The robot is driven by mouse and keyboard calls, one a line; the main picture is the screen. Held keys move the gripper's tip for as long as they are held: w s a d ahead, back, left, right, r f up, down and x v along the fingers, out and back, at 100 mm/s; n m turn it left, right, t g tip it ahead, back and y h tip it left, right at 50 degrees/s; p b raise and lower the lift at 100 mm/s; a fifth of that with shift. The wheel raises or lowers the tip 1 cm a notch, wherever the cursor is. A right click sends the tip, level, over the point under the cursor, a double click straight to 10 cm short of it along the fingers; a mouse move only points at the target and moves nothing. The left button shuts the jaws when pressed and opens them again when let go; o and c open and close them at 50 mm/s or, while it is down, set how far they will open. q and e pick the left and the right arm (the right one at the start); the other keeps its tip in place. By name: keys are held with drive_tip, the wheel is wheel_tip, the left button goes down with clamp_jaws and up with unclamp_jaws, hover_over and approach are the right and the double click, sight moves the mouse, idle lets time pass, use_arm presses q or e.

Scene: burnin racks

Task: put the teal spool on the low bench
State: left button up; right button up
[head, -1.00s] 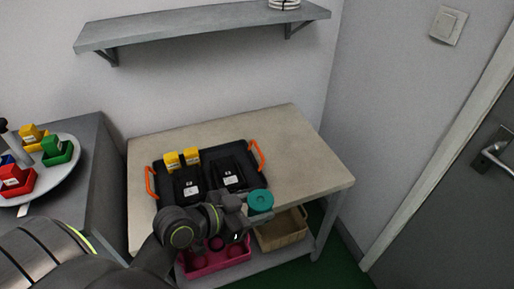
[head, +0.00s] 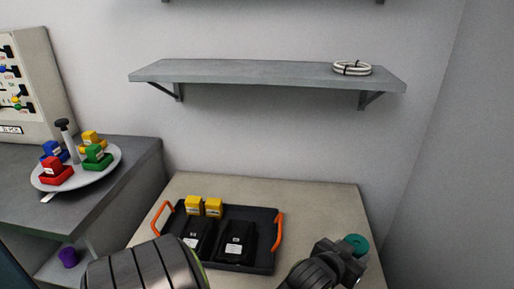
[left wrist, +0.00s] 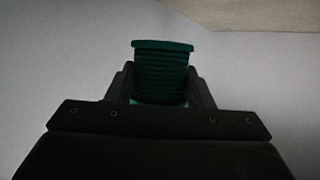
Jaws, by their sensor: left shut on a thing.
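The teal spool (head: 356,244) is held in my left gripper (head: 345,251), at the lower right of the head view. In the left wrist view the spool (left wrist: 162,72) stands between the two fingers of my left gripper (left wrist: 162,90), which are shut on it. The low bench (head: 320,205) has a beige top and stands against the wall. The spool appears above the right part of this top; its exact height cannot be told. My right gripper is not in view.
A black tray (head: 262,262) with orange handles, two black devices and two yellow blocks takes up the bench's left and middle. A grey wall shelf (head: 265,73) holds a coiled cable (head: 352,68). A grey counter (head: 130,160) at left holds a round plate (head: 75,182) with coloured blocks.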

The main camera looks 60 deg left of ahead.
sight(346, 238)
use_arm(q)
drive_tip(key=a+n+y+b, duration=0.1)
drive_tip(key=y, duration=0.1)
drive_tip(key=w+a+n+g+y+b, duration=0.1)
drive_tip(key=n+y, duration=0.1)
drive_tip(key=w+a+n+g+y+b, duration=0.1)
drive_tip(key=n+b, duration=0.1)
drive_tip(key=shift+w+f+y, duration=0.15)
drive_tip(key=shift+f+y, duration=0.2)
drive_tip(key=shift+y, duration=0.05)
drive_tip(key=n+g+y, duration=0.1)
drive_tip(key=n+y+b, duration=0.1)
drive_tip(key=shift+a+r+n+g, duration=0.3)
drive_tip(key=shift+a+r+g, duration=0.1)
drive_tip(key=shift+n+g+y, duration=0.6)
drive_tip(key=shift+n+g, duration=0.1)
drive_tip(key=f, duration=0.3)
drive_tip(key=f+b, duration=0.1)
drive_tip(key=f, duration=0.2)
drive_tip(key=f+b, duration=0.1)
drive_tip(key=f, duration=0.2)
drive_tip(key=shift+s+a, duration=0.2)
drive_tip(key=shift+s, duration=0.15)
drive_tip(key=shift+f, duration=0.1)
drive_tip(key=o, duration=1.1)
drive_tip(key=shift+c, duration=0.2)
